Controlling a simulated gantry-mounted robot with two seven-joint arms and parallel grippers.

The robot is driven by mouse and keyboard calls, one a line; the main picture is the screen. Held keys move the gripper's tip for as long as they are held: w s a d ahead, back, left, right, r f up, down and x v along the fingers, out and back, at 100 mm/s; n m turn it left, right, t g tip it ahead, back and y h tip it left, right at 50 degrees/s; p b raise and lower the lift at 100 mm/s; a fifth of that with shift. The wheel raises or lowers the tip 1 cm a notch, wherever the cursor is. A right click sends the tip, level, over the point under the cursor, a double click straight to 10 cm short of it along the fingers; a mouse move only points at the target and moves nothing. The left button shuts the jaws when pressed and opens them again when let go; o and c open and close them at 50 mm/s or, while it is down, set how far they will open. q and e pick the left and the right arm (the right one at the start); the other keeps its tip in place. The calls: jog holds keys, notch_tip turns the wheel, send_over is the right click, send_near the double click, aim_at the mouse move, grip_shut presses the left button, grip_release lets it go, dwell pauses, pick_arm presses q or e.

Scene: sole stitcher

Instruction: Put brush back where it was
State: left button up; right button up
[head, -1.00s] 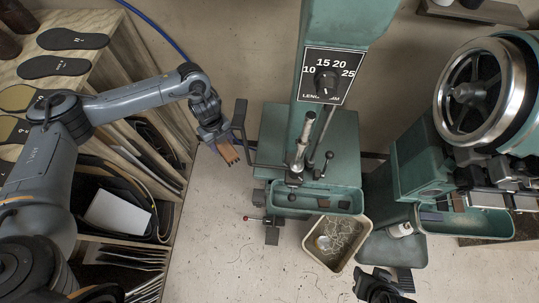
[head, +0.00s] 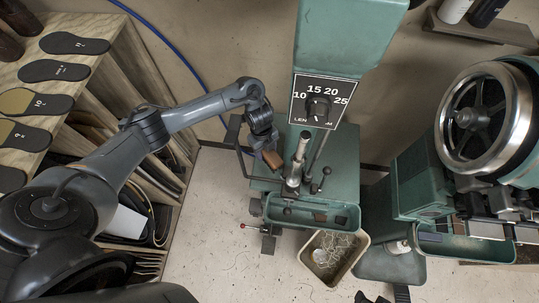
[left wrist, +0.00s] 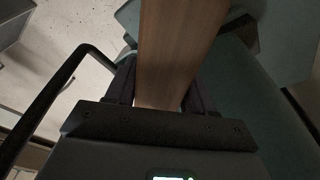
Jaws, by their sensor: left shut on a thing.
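The brush (head: 272,158) has a brown wooden body and is held in my left gripper (head: 266,145), over the left side of the green machine with the length dial. In the left wrist view the wooden body (left wrist: 172,50) runs up between the two dark fingers (left wrist: 155,95), which are shut on it. Its bristles cannot be made out now. Dark tips at the bottom edge of the head view look like my right gripper (head: 400,294), mostly out of frame, so its jaws cannot be read.
The green machine (head: 345,160) has upright levers (head: 300,150) close right of the brush and a green tray (head: 350,222) in front. A cream bin (head: 308,258) with scraps stands below. A wooden shelf (head: 75,105) with soles is left. A handwheel machine (head: 412,185) is right.

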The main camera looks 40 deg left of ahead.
pick_arm(q)
notch_tip(320, 180, down, 8)
jog(key=shift+r, duration=0.2)
dwell(0.3)
jog(key=shift+f+b, duration=0.15)
jog(key=shift+b, duration=0.2)
jog(key=shift+f+b, duration=0.35)
jog(key=shift+f, duration=0.15)
jog(key=o, duration=1.4)
jog(key=shift+r, duration=0.1)
